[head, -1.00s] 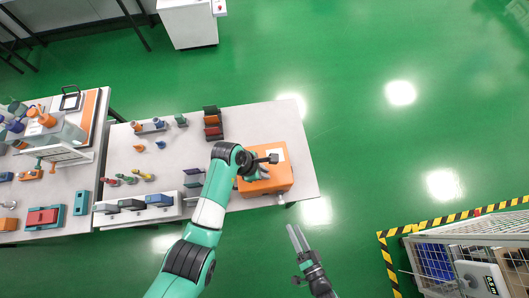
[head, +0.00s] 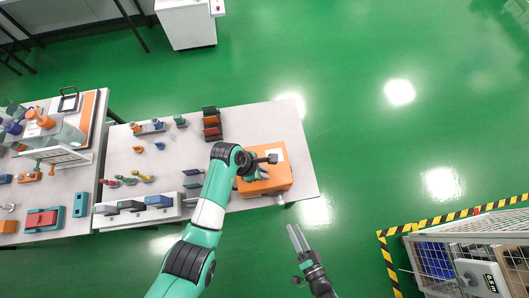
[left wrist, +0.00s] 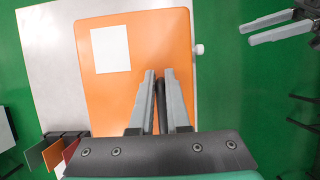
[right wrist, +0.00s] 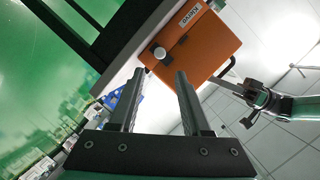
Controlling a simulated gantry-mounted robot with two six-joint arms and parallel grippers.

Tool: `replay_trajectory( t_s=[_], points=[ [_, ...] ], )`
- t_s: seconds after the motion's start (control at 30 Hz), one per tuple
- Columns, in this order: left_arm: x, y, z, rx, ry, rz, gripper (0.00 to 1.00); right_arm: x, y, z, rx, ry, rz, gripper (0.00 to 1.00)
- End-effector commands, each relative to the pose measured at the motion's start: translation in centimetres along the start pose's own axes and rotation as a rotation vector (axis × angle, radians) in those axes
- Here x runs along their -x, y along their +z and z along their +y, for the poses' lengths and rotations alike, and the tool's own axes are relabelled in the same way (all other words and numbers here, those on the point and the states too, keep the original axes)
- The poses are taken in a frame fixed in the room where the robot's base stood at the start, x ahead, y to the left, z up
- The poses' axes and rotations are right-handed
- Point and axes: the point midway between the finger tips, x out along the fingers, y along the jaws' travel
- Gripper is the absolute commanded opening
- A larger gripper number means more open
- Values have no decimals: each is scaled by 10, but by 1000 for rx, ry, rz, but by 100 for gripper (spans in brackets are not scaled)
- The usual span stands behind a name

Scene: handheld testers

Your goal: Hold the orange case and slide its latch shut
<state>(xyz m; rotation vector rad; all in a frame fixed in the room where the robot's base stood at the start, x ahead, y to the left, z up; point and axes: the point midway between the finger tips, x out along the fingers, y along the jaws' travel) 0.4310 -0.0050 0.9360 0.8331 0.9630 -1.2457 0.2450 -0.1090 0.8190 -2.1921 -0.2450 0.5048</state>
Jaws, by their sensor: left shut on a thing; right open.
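The orange case (head: 277,181) lies on the right end of the white table, with a white label on top. My left gripper (head: 263,174) is over it, shut on a dark bar, seemingly the case's handle; the left wrist view shows its fingers (left wrist: 160,78) around this bar. A pale round knob, apparently the latch, sticks out of the case's side in the left wrist view (left wrist: 198,49) and the right wrist view (right wrist: 159,53). My right gripper (head: 297,238) is open and empty, off the table's front edge, facing the knob side and apart from it.
The white table (head: 293,130) holds a dark rack (head: 212,124) and several coloured small parts to the left. Another bench with trays stands farther left. A wire cage (head: 440,258) is at the lower right. The green floor between is clear.

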Motion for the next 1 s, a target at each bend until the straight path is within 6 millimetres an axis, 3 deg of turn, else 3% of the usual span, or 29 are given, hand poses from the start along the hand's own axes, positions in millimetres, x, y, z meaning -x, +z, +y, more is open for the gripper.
replay_trajectory(
  t_s=[0.03, 0.23, 0.43, 0.47, 0.63, 0.73, 0.87, 1.0],
  points=[
    [0, 0, 0, 0, 0, 0, 0, 0, 0, 0, 0, 0, 0, 37],
    [0, 0, 0, 0, 0, 0, 0, 0, 0, 0, -1, 0, 0, 1],
    [0, 0, 0, 0, 0, 0, 0, 0, -1, -8, -130, -35, 0, 0],
    [0, 0, 0, 0, 0, 0, 0, 0, 1, -15, -158, -66, -11, 0],
    [0, 0, 0, 0, 0, -1, 0, 1, 19, -102, -231, -375, -193, 0],
    [0, 0, 0, 0, 0, -1, 0, 9, 28, -141, -217, -511, -323, 0],
    [0, 0, 0, 0, 0, 0, 0, 17, 34, -162, -146, -577, -479, 0],
    [0, 0, 0, 0, 0, 0, 0, 17, 29, -148, -26, -497, -607, 0]
  ],
)
